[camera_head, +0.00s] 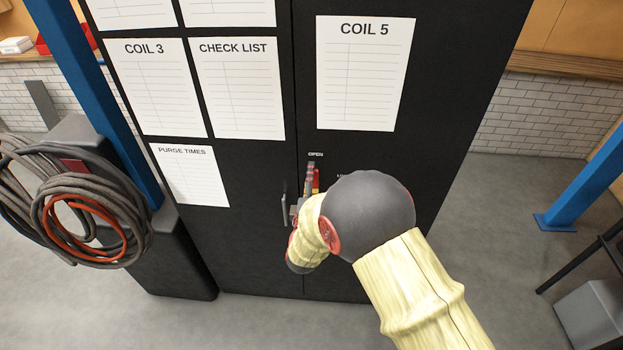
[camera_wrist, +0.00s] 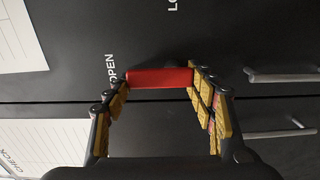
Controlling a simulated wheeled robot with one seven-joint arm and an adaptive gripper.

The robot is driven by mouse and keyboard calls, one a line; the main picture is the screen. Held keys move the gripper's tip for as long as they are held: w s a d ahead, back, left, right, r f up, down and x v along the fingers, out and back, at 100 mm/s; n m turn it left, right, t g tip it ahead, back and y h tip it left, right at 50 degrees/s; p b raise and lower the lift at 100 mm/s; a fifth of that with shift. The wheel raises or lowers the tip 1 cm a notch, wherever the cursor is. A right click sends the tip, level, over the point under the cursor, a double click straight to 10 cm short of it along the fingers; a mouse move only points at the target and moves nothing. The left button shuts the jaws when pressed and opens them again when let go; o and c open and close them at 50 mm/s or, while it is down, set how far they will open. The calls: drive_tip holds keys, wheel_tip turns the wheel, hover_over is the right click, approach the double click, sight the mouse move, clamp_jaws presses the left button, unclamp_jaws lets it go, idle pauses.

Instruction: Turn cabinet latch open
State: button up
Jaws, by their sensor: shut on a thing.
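A red latch handle (camera_wrist: 160,77) spans between the tips of my gripper (camera_wrist: 159,88) in the wrist view, and the two padded fingers are shut on it. Its left end there points toward the white OPEN label (camera_wrist: 110,70). In the head view, a striped finger of my gripper (camera_head: 310,179) and a bit of red show just below the OPEN label (camera_head: 315,154) on the black cabinet (camera_head: 255,260). My wrist and arm hide the rest of the latch. A second label starting with "LO" (camera_wrist: 174,5) is cut off at the wrist view's top edge.
A metal door handle (camera_head: 284,203) stands left of the latch, near the door seam. Paper sheets, including COIL 5 (camera_head: 363,75), hang on the doors. Coiled cables (camera_head: 85,215) hang left of the cabinet. Floor to the right is open up to a blue post (camera_head: 585,185).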

drive_tip(key=o, duration=1.7)
drive_tip(key=s, duration=1.2)
drive_tip(key=shift+a, duration=0.25)
